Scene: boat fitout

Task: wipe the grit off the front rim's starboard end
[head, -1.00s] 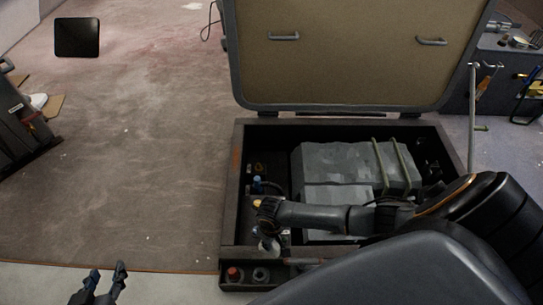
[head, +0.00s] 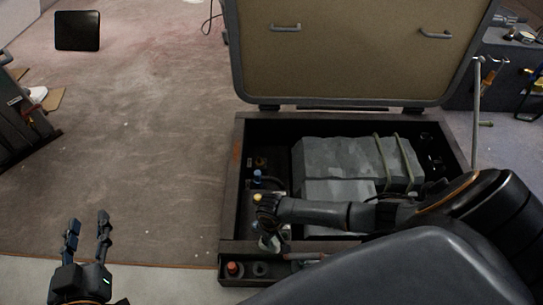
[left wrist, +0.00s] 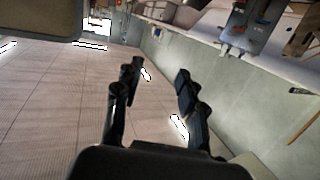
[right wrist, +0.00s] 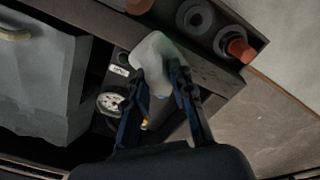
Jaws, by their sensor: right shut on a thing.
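My right gripper (right wrist: 155,92) is shut on a pale, whitish wad, probably a cloth (right wrist: 154,58). In the head view the right gripper (head: 268,226) is over the left front corner area of the open locker, with the pale wad (head: 268,243) below it at the front rim (head: 236,247). In the right wrist view the wad overlaps the dark rim (right wrist: 215,73); whether it presses on it I cannot tell. I cannot make out grit; the wad and gripper hide part of the rim. My left gripper (head: 87,226) is open and empty, left of the locker.
A raised lid (head: 350,60) stands behind the locker, with a stay rod (head: 476,110) at its right. Inside are a grey strapped block (head: 340,165) and a round gauge (right wrist: 110,101). A red cap (head: 234,268) and dark rings (head: 260,268) sit on the front ledge.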

